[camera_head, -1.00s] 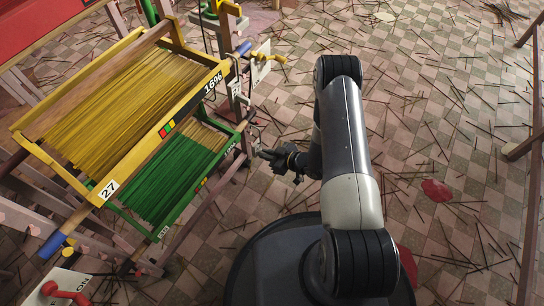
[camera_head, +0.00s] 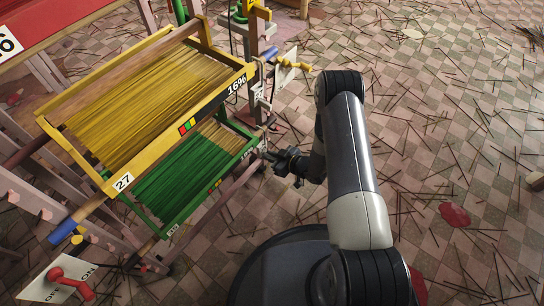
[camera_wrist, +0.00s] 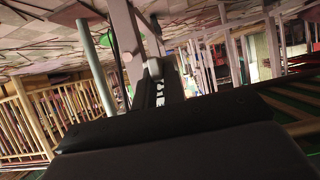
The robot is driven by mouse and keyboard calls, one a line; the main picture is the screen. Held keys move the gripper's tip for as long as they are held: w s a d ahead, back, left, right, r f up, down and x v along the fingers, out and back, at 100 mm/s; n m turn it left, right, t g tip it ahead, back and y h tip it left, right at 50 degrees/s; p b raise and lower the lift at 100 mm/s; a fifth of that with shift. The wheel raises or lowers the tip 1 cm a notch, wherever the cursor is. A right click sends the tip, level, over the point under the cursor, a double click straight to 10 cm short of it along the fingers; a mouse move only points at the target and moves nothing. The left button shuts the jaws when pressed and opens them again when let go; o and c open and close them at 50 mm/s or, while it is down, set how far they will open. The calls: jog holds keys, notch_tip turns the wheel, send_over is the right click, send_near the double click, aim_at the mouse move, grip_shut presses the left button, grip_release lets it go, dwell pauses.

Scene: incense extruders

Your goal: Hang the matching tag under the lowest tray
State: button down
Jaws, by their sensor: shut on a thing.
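The yellow-framed tray (camera_head: 118,186), marked 27 and 16%, sits in the rack and holds yellow sticks. The green-framed tray (camera_head: 213,188) hangs below it, partly hidden, and is the lowest tray I can make out. My gripper (camera_head: 268,157) is at the right end of the green tray, just below its corner, and is shut. What it holds is too small to make out in the head view. In the wrist view, a narrow dark plate with white characters (camera_wrist: 163,95) shows beyond the dark gripper body; I take it for the tag. Whether it touches the rack is unclear.
A white panel with a red handle (camera_head: 68,281) is at the lower left. A yellow crank (camera_head: 297,66) juts out right of the rack. Thin sticks litter the tiled floor (camera_head: 440,120), and the right side is mostly open.

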jog(key=shift+f, duration=0.1)
jog(key=c, duration=1.4)
grip_release()
jog(key=shift+o, duration=0.4)
jog(key=shift+o, duration=1.1)
jog(key=s+d, duration=0.5)
jog(key=d, duration=0.2)
jog(key=shift+s, duration=0.3)
